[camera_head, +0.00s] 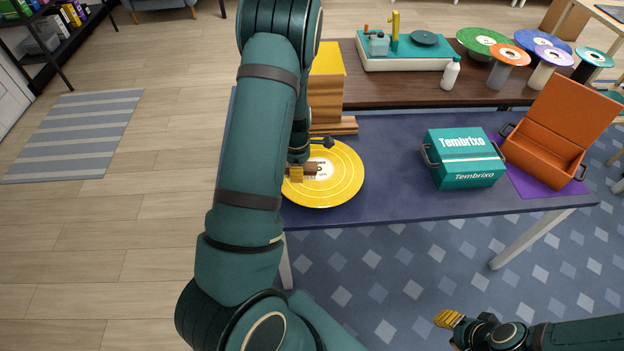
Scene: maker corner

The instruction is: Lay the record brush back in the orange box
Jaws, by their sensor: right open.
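The orange box (540,152) stands open at the right end of the blue table, its lid tipped back; it looks empty. A small brown block (312,168), which looks like the record brush, shows over the yellow record (345,187) at the table's left. My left gripper (297,173) is right beside this block, largely hidden by my own arm. I cannot tell whether it grips the block or only touches it. My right gripper (447,319) is open and empty, low at the right over the patterned floor, well away from the table.
A closed teal box (462,180) stands left of the orange box, which rests on a purple mat (545,187). A wooden stack (326,100) stands behind the yellow record. The blue table (400,160) is clear between record and teal box. A turntable (405,55) and a white bottle (450,75) are behind.

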